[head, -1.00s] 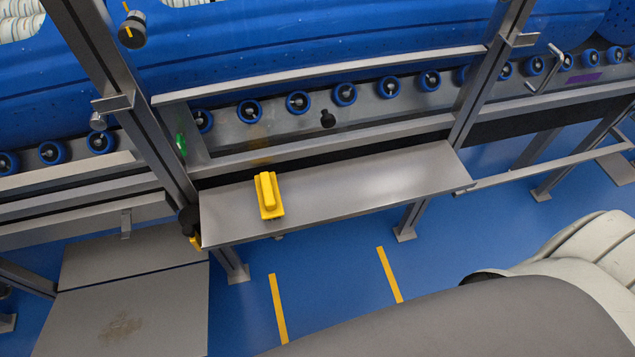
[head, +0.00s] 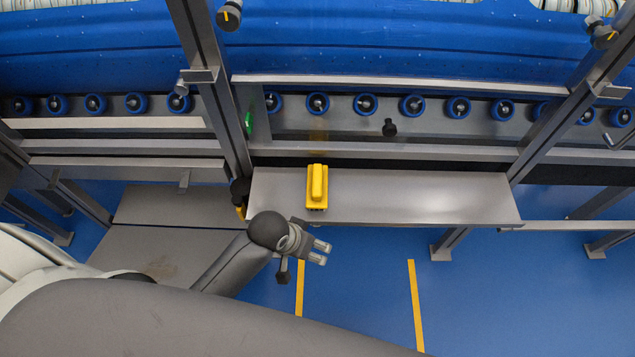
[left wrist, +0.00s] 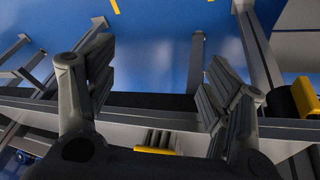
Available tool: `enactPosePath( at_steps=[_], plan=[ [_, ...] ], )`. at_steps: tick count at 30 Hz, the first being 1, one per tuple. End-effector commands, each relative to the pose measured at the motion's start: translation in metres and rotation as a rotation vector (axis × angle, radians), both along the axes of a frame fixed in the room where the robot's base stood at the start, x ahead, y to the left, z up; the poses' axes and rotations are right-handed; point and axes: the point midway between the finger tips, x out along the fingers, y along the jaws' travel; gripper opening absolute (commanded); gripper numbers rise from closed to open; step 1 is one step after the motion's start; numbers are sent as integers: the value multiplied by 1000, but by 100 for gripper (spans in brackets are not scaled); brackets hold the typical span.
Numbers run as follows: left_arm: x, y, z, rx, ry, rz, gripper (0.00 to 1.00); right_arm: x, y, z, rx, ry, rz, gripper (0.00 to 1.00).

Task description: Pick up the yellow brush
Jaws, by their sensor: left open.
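The yellow brush (head: 316,187) lies on a narrow grey metal shelf (head: 420,200), near the shelf's left end, with its raised handle upward. My left gripper (head: 323,252) is open and empty, just in front of the shelf's front edge and below the brush in the head view, apart from it. In the left wrist view, the two open fingers (left wrist: 157,95) stand wide apart. A yellow piece with a ribbed part (left wrist: 155,150), seemingly the brush, shows low between them, partly hidden by the gripper body. My right gripper is not in view.
A grey post (head: 215,95) rises at the shelf's left end, with a black and yellow knob (head: 240,192) low on it. Blue rollers (head: 317,103) and a blue tub (head: 400,45) lie behind the shelf.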

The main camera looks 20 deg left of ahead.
Motion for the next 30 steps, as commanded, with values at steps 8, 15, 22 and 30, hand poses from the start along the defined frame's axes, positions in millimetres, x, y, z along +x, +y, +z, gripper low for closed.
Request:
enactPosePath(
  at_steps=[8, 15, 22, 30],
  plan=[
    [26, -60, 125, -95, 8, -58, 74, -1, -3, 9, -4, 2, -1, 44],
    [63, -62, 134, -36, 99, 21, 74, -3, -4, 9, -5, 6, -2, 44],
    [106, -25, 143, 72, 164, 221, 74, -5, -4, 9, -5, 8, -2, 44],
    [134, 11, 155, 136, 185, 399, 74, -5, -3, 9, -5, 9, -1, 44]
  ],
)
